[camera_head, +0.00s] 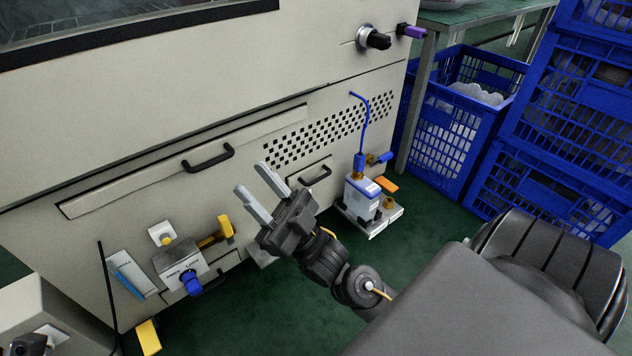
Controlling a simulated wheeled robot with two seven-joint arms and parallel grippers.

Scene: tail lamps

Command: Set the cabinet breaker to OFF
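The pale cabinet (150,110) fills the left and middle of the head view. On its upper right is a black rotary knob (373,39) with a silver collar, beside a purple-tipped part (411,31). Low on its left is a grey box (178,262) with a blue knob (190,284) and a yellow handle (216,233). I cannot tell which of these is the breaker, or its setting. My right gripper (252,178) is open and empty in front of the lower cabinet, to the right of the yellow handle. My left gripper is not in view.
A blue-and-white valve unit (362,197) with an orange lever (387,184) stands right of my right gripper. Two black drawer handles, a long one (208,158) and a short one (312,175), stick out. Blue crates (448,130) stack at right.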

